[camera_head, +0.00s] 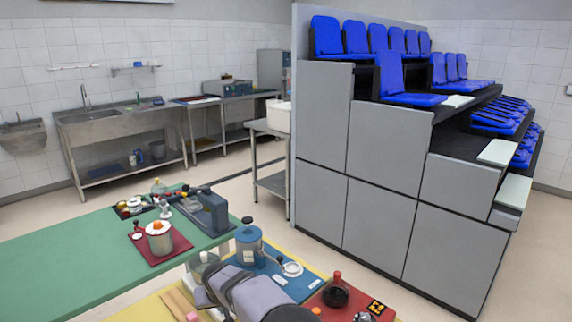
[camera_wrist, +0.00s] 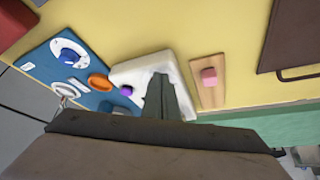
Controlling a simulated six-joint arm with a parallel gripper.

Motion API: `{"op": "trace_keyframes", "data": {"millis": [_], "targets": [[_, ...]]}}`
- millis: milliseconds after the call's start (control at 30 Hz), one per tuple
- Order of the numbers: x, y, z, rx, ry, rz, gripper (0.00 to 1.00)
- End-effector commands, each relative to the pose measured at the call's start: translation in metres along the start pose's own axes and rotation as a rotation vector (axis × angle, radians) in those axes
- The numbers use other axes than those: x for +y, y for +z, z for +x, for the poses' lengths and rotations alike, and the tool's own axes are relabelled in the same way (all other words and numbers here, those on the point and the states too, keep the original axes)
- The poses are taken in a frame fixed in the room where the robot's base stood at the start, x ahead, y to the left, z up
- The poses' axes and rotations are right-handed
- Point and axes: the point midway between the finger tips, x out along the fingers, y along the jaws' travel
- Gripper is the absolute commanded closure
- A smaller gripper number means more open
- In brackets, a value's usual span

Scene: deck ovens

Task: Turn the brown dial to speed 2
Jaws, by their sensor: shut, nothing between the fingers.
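No clearly brown dial with readable speed marks shows. In the wrist view an orange-brown oval piece (camera_wrist: 99,82) lies at the edge of the blue board (camera_wrist: 40,66), beside a white appliance (camera_wrist: 184,72) with a purple knob (camera_wrist: 126,90). I cannot tell whether the oval piece is the dial. A blue round knob on a white disc (camera_wrist: 68,56) is on the blue board. My gripper (camera_wrist: 160,78) is shut and empty, its fingertips over the white appliance. In the head view my grey arm hides part of the yellow table, and the fingers cannot be made out.
A wooden strip with a pink block (camera_wrist: 209,76) lies right of the white appliance.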

Motion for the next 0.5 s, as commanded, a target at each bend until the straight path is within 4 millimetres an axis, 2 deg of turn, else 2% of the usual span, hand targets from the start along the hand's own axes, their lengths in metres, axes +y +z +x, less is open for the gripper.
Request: {"op": "trace_keyframes", "data": {"millis": [500], "targets": [[0.0005,0.0054,-0.0031,0.004,0.0,-0.001,1.0]]}}
